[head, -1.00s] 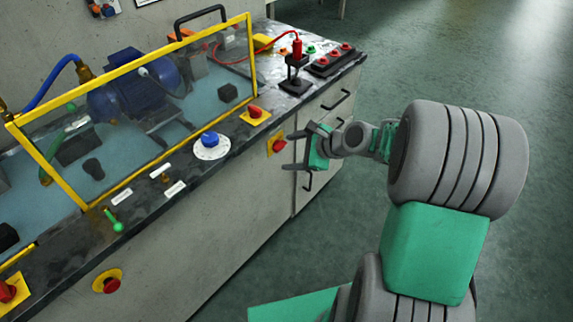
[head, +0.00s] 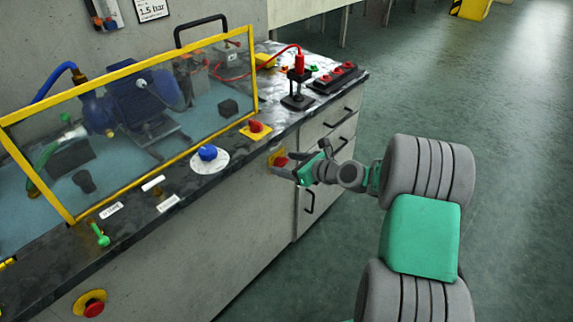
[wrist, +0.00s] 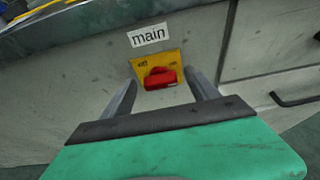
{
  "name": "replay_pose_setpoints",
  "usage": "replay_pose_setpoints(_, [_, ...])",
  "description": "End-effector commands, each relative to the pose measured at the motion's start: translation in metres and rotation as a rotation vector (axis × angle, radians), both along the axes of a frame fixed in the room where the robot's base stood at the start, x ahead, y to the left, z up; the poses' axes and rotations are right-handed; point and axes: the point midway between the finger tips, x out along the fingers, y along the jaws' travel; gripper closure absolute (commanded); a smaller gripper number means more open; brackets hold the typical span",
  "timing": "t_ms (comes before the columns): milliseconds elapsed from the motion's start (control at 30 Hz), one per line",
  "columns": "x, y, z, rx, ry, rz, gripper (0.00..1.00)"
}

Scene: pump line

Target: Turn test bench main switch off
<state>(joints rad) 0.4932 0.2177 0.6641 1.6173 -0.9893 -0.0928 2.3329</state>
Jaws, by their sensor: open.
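The main switch is a red knob on a yellow plate (wrist: 143,66) on the bench's front panel, under a label reading "main" (wrist: 149,36). In the wrist view the red knob (wrist: 160,78) lies between my two open fingers, just beyond or at their tips; I cannot tell whether they touch it. The knob's grip looks roughly level. In the head view my gripper (head: 288,165) is open at the switch (head: 279,159) and partly covers it.
Another red knob on a yellow plate (head: 255,129) and a blue knob on a white dial (head: 208,156) sit on the bench top. A red emergency button (head: 91,304) is on the front. Drawers with handles (head: 335,145) are right of the switch.

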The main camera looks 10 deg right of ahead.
Motion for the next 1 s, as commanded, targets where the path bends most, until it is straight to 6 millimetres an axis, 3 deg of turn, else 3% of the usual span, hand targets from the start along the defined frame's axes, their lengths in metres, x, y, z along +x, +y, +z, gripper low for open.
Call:
replay_pose_setpoints(767, [-0.0004, 0.0000, 0.0002, 0.000, 0.000, 0.001, 0.91])
replay_pose_setpoints(1000, [-0.0006, 0.0003, 0.0009, -0.011, -0.008, 0.001, 0.93])
